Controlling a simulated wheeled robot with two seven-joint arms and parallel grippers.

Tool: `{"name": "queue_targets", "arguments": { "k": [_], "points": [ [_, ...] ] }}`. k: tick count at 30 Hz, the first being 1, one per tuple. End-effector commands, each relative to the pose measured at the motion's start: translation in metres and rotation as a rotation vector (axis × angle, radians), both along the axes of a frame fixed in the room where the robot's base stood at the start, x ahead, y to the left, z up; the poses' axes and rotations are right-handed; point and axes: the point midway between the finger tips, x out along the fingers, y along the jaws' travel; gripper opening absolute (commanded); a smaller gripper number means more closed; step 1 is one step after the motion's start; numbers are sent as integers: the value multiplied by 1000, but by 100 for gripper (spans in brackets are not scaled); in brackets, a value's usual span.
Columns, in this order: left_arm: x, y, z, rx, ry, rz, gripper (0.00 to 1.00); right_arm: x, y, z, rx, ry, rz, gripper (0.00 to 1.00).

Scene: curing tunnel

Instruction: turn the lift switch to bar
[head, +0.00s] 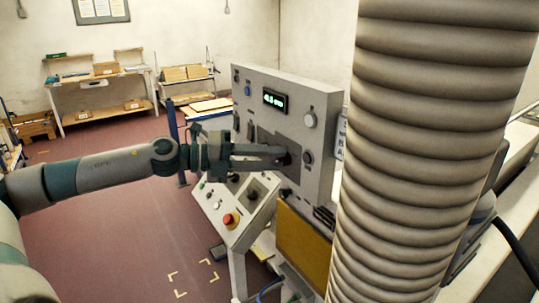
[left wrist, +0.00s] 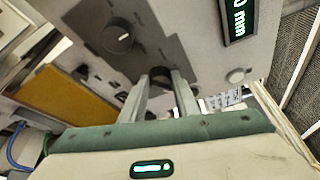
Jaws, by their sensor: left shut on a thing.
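The control panel (head: 262,90) stands upright with a lit green display (head: 275,101). My left gripper (head: 283,157) reaches the panel from the left and is shut on a small dark switch knob. In the left wrist view, both fingers (left wrist: 162,92) stand on either side of this dark knob (left wrist: 160,74), at the edge of a dark grey plate. The fingers hide part of the knob, and I cannot read its label or setting. Another round dark knob (left wrist: 118,38) sits apart on the same plate. My right gripper is not in view.
A large ribbed hose (head: 430,150) blocks much of the right side. A sloped console (head: 232,205) with a red stop button (head: 231,219) is below my left gripper. A yellow panel (head: 303,243) is under the control panel. Open red floor lies to the left.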

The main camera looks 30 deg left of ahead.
Motion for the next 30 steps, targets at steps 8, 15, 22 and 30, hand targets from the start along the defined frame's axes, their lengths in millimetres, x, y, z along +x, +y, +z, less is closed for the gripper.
{"name": "queue_targets", "arguments": {
  "k": [8, 15, 22, 30],
  "points": [
    [0, -1, -1, 13, -4, -2, 6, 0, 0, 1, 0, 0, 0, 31],
    [0, -1, -1, 13, -4, -2, 45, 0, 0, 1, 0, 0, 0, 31],
    [0, 0, -1, 11, -4, -1, 47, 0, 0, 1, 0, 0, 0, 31],
    [-1, 1, -2, 13, -4, -1, 47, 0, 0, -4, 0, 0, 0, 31]
  ]
}}
